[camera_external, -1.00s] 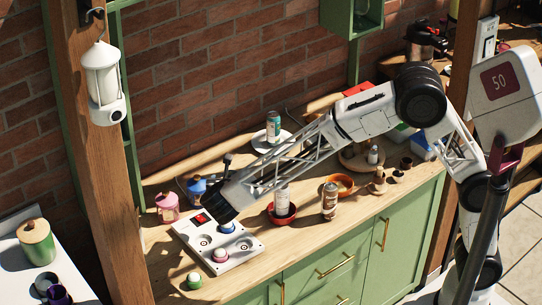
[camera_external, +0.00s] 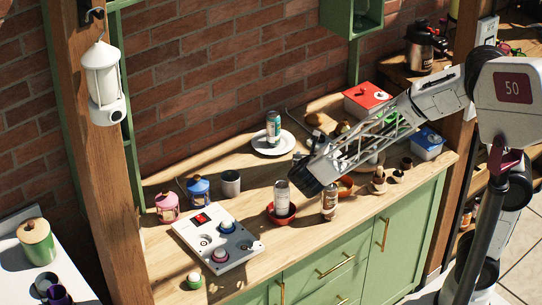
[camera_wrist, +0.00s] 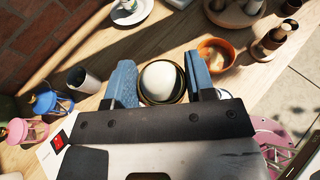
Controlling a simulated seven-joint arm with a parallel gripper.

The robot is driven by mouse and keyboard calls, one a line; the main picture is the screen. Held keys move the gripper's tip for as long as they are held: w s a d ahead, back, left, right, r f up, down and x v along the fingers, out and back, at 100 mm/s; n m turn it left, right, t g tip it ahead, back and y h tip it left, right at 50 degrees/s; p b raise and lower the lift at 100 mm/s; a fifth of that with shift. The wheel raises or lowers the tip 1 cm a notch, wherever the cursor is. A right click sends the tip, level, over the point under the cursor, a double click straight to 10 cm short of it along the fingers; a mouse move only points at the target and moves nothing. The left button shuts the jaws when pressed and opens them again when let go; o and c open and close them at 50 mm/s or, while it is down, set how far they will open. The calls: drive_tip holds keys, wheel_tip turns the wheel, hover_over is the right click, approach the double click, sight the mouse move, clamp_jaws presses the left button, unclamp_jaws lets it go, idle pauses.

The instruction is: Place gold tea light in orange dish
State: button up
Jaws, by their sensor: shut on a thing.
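My gripper (camera_wrist: 160,88) is shut on the gold tea light (camera_wrist: 179,99), which shows in the wrist view as a pale round top inside a dark gold rim between the two blue fingers. In the external view the gripper (camera_external: 301,180) is above the worktop, beside a can in a red dish, and the tea light cannot be made out there. The orange dish (camera_wrist: 229,48) lies ahead and to the right of the fingers in the wrist view.
A grey cup (camera_external: 231,184), two lanterns and a white panel (camera_external: 232,257) are to the left. A white plate (camera_external: 264,149) is behind. Bare wood lies between.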

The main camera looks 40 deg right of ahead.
drive_tip(key=s+d+f, duration=0.3)
drive_tip(key=s+d, duration=0.5)
drive_tip(key=d, duration=0.3)
drive_tip(key=s+d+f, duration=0.2)
drive_tip(key=s+d, duration=0.7)
drive_tip(key=d, duration=0.1)
drive_tip(key=shift+m+g, duration=0.4)
drive_tip(key=shift+g, duration=0.1)
drive_tip(key=shift+w+f, duration=0.1)
drive_tip(key=shift+f, duration=2.7)
hover_over(339, 186)
drive_tip(key=s+d, duration=0.2)
drive_tip(key=s, duration=0.2)
drive_tip(key=shift+f, duration=0.75)
drive_tip(key=shift+f, duration=0.1)
drive_tip(key=shift+f, duration=1.65)
drive_tip(key=shift+f, duration=0.6)
